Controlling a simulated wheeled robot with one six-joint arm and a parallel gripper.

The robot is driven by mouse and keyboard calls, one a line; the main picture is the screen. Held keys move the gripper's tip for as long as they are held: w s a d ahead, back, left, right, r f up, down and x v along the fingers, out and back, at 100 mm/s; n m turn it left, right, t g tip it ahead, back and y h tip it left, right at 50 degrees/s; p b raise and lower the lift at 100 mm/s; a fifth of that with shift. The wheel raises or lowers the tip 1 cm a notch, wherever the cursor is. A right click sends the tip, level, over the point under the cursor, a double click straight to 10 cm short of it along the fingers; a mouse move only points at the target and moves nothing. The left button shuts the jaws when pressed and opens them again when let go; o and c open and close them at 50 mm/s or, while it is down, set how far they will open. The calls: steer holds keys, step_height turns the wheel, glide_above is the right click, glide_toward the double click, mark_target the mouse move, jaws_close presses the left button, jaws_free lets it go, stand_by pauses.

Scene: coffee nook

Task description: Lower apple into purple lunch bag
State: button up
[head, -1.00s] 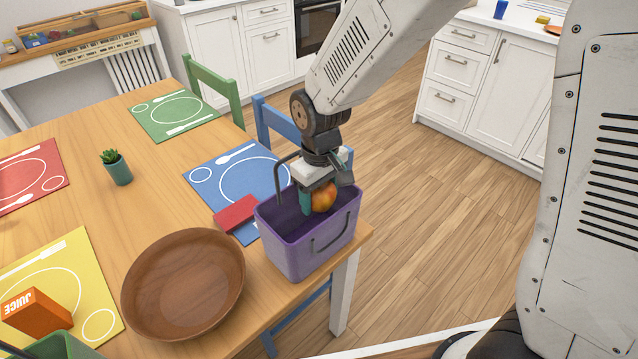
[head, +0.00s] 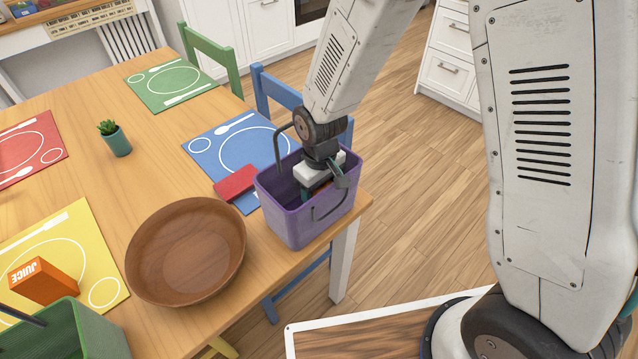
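The purple lunch bag (head: 290,224) stands upright and open at the table's right corner, with dark handles at its sides. My gripper (head: 319,187) points down inside the bag's mouth, its fingers mostly below the rim. One teal finger shows in part at the left, at the same spacing from the palm as before. The apple is between the fingers, now almost wholly hidden by the gripper and the bag wall; at most a sliver of it shows. Whether the apple touches the bag's floor is hidden.
A red block (head: 235,182) lies beside the bag on the blue placemat (head: 205,150). A wooden bowl (head: 140,262) stands left of the bag. An orange juice box (head: 45,280) and a green container (head: 75,335) are at lower left. A blue chair (head: 270,95) stands behind.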

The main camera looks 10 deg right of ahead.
steer(key=shift+f, duration=0.3)
steer(key=o, duration=1.2)
steer(key=shift+c, duration=0.2)
steer(key=shift+r, duration=0.1)
step_height(320, 180, up, 26)
steer(key=shift+r, duration=0.25)
stand_by(0.9)
